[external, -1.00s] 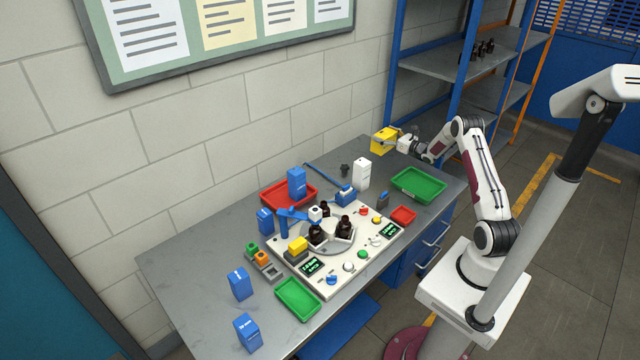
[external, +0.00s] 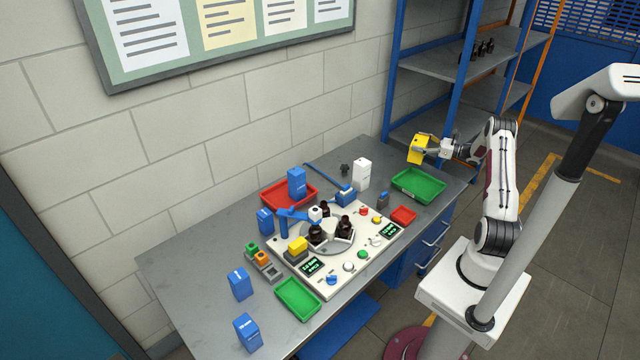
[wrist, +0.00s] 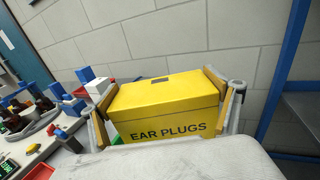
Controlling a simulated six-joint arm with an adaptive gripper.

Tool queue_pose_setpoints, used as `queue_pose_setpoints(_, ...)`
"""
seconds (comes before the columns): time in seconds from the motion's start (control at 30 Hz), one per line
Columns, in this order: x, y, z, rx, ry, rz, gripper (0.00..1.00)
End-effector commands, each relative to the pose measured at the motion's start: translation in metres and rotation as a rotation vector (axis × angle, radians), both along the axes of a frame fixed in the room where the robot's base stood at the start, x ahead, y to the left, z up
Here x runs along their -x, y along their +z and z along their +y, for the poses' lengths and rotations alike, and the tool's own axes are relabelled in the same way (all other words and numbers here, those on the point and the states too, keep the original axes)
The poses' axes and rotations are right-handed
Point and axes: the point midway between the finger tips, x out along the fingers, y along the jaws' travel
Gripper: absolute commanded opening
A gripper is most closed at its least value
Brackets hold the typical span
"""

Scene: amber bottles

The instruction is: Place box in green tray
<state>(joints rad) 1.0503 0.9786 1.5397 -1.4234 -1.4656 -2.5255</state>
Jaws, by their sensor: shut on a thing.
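A yellow box (wrist: 165,105) lettered "EAR PLUGS" is held between the two fingers of my gripper (wrist: 165,100) in the wrist view. In the external view the yellow box (external: 418,149) is raised at the table's far right end, slightly tilted, with my gripper (external: 424,150) shut on it. The larger green tray (external: 432,200) lies on the table below the box and looks empty. A second, smaller green tray (external: 298,313) lies at the table's front edge, also empty.
A white box (external: 362,174) stands left of the larger green tray, and a small red tray (external: 403,216) lies in front. A red tray (external: 272,196) holds a blue box (external: 297,183). A blue-framed shelf (external: 440,65) rises behind. A white machine with bottles fills the middle.

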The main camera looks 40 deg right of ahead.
Motion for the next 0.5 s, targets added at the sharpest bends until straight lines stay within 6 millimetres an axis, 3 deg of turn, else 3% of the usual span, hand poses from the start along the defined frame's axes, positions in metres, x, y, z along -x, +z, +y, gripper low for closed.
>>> queue_pose_setpoints(0.2,0.037,-0.001,0.029,-0.001,0.167,0.000,0.66)
queue_pose_setpoints(0.5,0.072,0.000,0.074,-0.001,0.383,0.000,0.66)
